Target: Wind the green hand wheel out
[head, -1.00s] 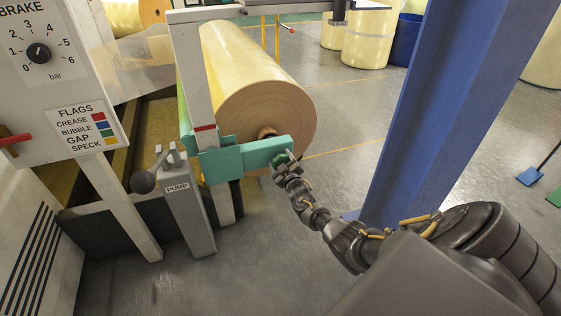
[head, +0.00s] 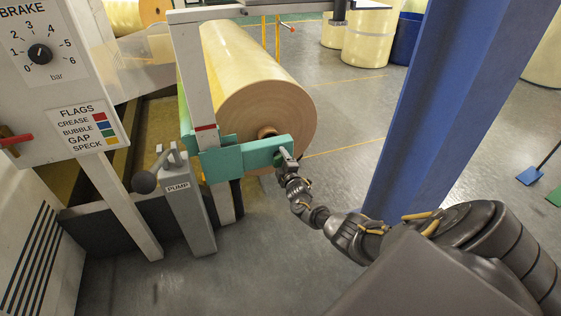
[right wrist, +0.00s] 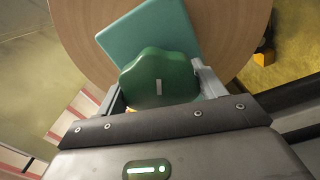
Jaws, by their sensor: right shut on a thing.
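The green hand wheel (right wrist: 158,80) shows in the right wrist view as a dark green lobed knob with a pale mark on its face. It sits at the end of a teal arm (head: 250,154) in front of the roll. My right gripper (head: 285,156) is at the end of this arm in the head view. In the right wrist view its fingers (right wrist: 160,88) lie on both sides of the wheel, shut on it. In the head view the gripper hides most of the wheel. My left gripper is not in view.
A large yellow roll (head: 245,70) stands behind the teal arm. A grey pump post (head: 187,205) with a black ball lever (head: 145,181) is left of it. A blue column (head: 440,110) rises to the right, close to my right arm. Open floor lies in front.

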